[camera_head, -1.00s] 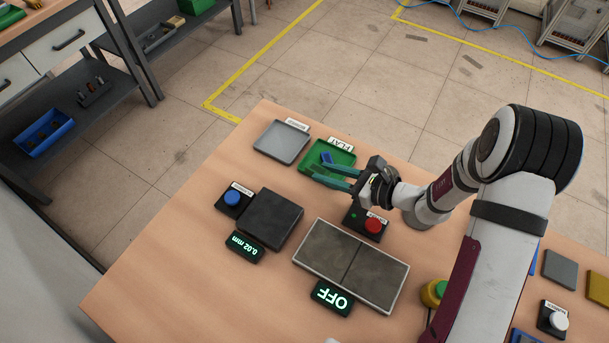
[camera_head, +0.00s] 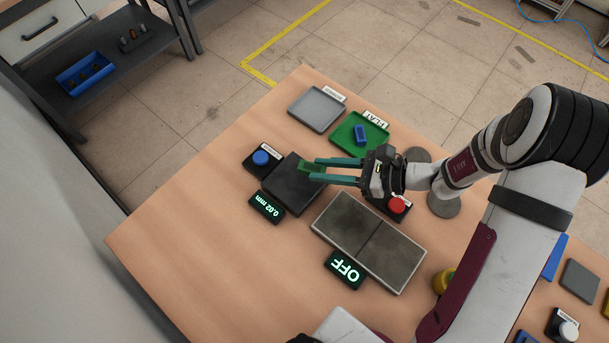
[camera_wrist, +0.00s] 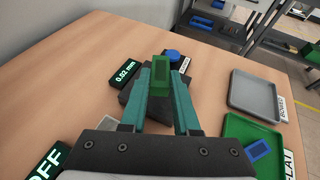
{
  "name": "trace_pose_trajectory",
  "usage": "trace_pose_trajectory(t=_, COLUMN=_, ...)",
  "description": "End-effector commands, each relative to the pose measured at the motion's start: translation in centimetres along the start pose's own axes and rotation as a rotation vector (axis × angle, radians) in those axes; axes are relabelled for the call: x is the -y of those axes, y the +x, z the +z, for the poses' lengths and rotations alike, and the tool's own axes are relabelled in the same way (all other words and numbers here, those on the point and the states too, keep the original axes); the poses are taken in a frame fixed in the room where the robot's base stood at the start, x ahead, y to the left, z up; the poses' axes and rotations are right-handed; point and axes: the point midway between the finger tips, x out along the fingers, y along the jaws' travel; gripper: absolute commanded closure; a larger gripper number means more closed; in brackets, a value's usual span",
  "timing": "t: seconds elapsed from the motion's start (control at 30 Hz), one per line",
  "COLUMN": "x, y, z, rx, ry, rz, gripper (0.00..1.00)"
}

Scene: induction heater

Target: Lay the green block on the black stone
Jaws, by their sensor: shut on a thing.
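The green block (camera_head: 311,168) is held between the teal fingers of my gripper (camera_head: 318,170). In the wrist view the green block (camera_wrist: 160,76) sits upright between the fingertips. The black stone (camera_head: 293,193) is a dark square slab on the table, left of the heater plates. The gripper and block are over its upper right part in the head view. In the wrist view the black stone (camera_wrist: 127,97) is mostly hidden behind the fingers and block. I cannot tell the exact gap between block and stone.
A display reading 0.02 mm (camera_head: 267,207) and a blue button (camera_head: 261,158) flank the stone. A green tray (camera_head: 347,145) holds a blue block (camera_head: 361,134); a grey tray (camera_head: 316,110) is beside it. Two dark plates (camera_head: 370,241), an OFF display (camera_head: 345,269) and a red button (camera_head: 398,204) are nearby.

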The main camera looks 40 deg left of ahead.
Motion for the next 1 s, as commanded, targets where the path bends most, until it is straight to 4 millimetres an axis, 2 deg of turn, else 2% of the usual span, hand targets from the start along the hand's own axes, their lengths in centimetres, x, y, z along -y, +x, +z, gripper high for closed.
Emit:
trace_pose_trajectory(t=0.03, x=-0.1, y=1.5, z=-0.2, rx=0.000, ry=0.001, rz=0.006, gripper=1.00)
trace_pose_trajectory(t=0.1, x=-0.1, y=3.1, z=-0.5, rx=0.000, ry=0.000, rz=0.003, gripper=1.00)
trace_pose_trajectory(t=0.2, x=0.0, y=4.4, z=-0.8, rx=0.000, ry=0.000, rz=0.000, gripper=1.00)
trace_pose_trajectory(t=0.3, x=0.0, y=5.4, z=-2.6, rx=0.000, ry=0.004, rz=-0.002, gripper=1.00)
trace_pose_trajectory(t=0.43, x=0.1, y=6.0, z=-4.3, rx=0.000, ry=0.001, rz=-0.004, gripper=1.00)
trace_pose_trajectory(t=0.77, x=0.1, y=6.1, z=-4.7, rx=-0.001, ry=0.000, rz=-0.004, gripper=1.00)
trace_pose_trajectory(t=0.8, x=0.1, y=6.2, z=-4.7, rx=-0.001, ry=0.000, rz=-0.004, gripper=0.67)
trace_pose_trajectory(t=0.93, x=0.1, y=6.1, z=-4.7, rx=-0.001, ry=0.000, rz=-0.004, gripper=0.44)
trace_pose_trajectory(t=1.0, x=0.1, y=6.1, z=-4.7, rx=-0.001, ry=0.000, rz=-0.004, gripper=0.41)
